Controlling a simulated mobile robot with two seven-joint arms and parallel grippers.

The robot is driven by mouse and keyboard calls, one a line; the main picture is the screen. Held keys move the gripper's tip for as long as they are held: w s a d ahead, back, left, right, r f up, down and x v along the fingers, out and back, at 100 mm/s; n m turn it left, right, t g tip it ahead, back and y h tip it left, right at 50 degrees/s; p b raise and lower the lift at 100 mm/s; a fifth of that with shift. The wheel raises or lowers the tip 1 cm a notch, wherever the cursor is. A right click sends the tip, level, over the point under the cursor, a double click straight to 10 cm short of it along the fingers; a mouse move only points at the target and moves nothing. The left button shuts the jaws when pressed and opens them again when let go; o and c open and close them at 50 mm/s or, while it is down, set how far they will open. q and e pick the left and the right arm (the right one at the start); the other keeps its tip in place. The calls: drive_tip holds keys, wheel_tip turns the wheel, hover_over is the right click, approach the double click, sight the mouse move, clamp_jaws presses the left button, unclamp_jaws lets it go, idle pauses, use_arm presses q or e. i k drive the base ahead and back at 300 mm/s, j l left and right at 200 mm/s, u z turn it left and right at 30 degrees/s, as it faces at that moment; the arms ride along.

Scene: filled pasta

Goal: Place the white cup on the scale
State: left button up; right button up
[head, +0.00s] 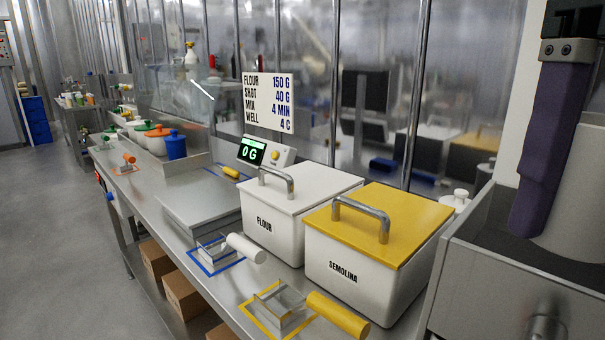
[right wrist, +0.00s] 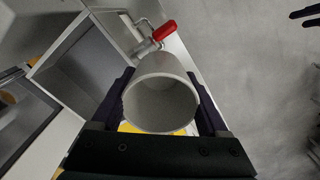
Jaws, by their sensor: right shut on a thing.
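A white cup (head: 575,225) is held in my right gripper (head: 543,235) at the right edge of the head view, above a grey metal box. In the right wrist view the cup (right wrist: 161,100) sits between the two fingers of my right gripper (right wrist: 170,98), its round mouth facing the camera, and looks empty. The scale has a flat grey plate (head: 190,200) on the counter and a display (head: 262,152) reading 0 G. The plate is bare. Two dark prongs at the top right corner of the right wrist view look like my left gripper (right wrist: 304,17), apart and empty.
A white flour bin (head: 270,237) and a yellow-lidded semolina bin (head: 360,285) stand between cup and scale. Scoops lie in blue (head: 215,270) and yellow (head: 245,308) outlines in front. A red-handled tool (right wrist: 163,32) and an open basin (right wrist: 75,75) show in the wrist view.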

sight(206, 197)
drive_tip(key=i+j, duration=0.25)
drive_tip(key=i+j+z, duration=0.1)
drive_tip(key=i+j, duration=0.15)
drive_tip(key=j, duration=0.25)
drive_tip(key=i+j+z, duration=0.1)
drive_tip(key=i+j, duration=0.4)
drive_tip(key=j, duration=0.25)
drive_tip(key=i+j+z, duration=0.1)
drive_tip(key=i+j, duration=0.15)
drive_tip(key=j, duration=0.15)
drive_tip(key=i+j, duration=0.2)
drive_tip(key=j, duration=0.25)
drive_tip(key=i+j+z, duration=0.1)
drive_tip(key=i+j, duration=0.15)
drive_tip(key=j, duration=0.15)
drive_tip(key=i+j, duration=0.2)
drive_tip(key=j, duration=0.25)
drive_tip(key=z, duration=0.05)
